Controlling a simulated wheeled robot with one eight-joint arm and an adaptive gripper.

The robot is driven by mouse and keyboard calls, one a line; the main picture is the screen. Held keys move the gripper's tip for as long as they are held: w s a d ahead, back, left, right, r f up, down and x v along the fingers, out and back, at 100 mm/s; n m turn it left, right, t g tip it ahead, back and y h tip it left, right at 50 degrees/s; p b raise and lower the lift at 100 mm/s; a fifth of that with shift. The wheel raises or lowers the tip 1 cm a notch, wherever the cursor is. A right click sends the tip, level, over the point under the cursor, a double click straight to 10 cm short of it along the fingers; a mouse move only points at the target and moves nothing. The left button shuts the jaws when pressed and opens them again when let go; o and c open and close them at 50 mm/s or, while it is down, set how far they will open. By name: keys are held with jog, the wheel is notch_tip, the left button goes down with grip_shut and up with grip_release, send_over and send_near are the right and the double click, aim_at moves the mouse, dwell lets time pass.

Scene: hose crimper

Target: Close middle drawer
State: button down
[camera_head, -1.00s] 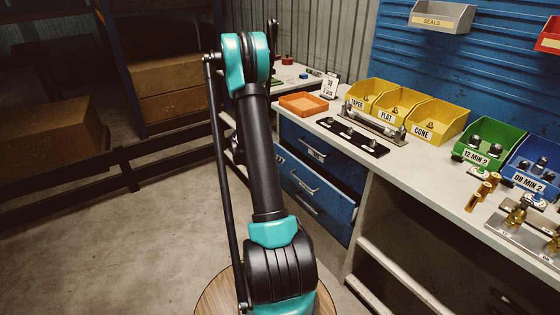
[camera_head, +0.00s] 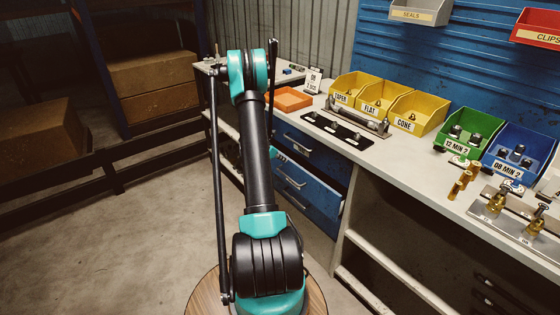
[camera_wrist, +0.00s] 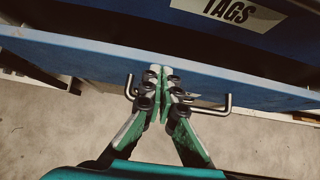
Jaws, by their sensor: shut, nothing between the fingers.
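The middle drawer (camera_head: 320,197) is blue with a metal handle, and its front stands out from the cabinet below the top drawer (camera_head: 318,152) in the head view. In the wrist view, a blue drawer front (camera_wrist: 255,88) with a bent metal handle (camera_wrist: 213,109) crosses the picture, set forward of a darker face with a "TAGS" label (camera_wrist: 228,12). My gripper (camera_wrist: 164,82) is shut and empty, its fingertips at this front between the handle's two ends. Whether they touch it is hard to tell.
The workbench (camera_head: 385,160) above holds an orange tray (camera_head: 292,98), a black strip (camera_head: 337,130) and yellow bins (camera_head: 383,97). An open shelf frame (camera_head: 350,235) stands right of the drawers. Bare floor (camera_head: 150,235) lies to the left.

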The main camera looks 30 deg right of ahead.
jog(key=d, duration=0.5)
jog(key=shift+w+d, duration=0.1)
jog(key=shift+w, duration=0.1)
dwell(0.3)
